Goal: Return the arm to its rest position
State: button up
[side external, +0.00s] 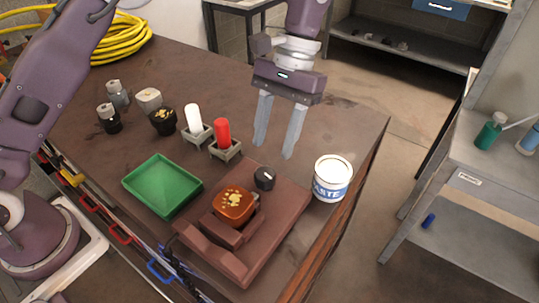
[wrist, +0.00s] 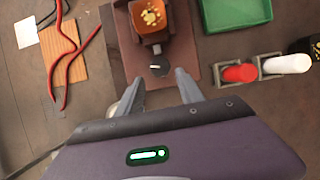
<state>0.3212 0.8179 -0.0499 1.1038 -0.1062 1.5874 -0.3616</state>
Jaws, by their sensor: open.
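My gripper (side external: 277,125) is open and empty, pointing down above the back right part of the workbench. Its two fingers also show in the wrist view (wrist: 160,90), spread apart with nothing between their tips. Below and in front of it in the side view is a brown base (side external: 285,225) with a black knob (side external: 265,178) and an orange block topped with gold bits (side external: 234,205). The block also shows in the wrist view (wrist: 148,17), beyond the fingertips, as does the knob (wrist: 159,67). The gripper appears clear of all of these.
A white and blue paste tub (side external: 331,178) stands right of the base. A green tray (side external: 162,186), red cylinder (side external: 222,133) and white cylinder (side external: 193,119) in grey holders, and several small containers (side external: 149,100) stand left. Red-handled pliers (wrist: 72,55) lie on the bench. A grey shelf (side external: 480,190) stands right.

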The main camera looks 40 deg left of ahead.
jog(key=s+a+r+t, duration=0.5)
jog(key=s+a+r, duration=0.3)
jog(key=a+r, duration=0.3)
jog(key=s+a+t, duration=0.2)
jog(key=s+a, duration=0.1)
jog(key=s, duration=0.4)
jog(key=s+a+f+t, duration=0.1)
jog(key=s+a+t, duration=0.2)
jog(key=s, duration=0.4)
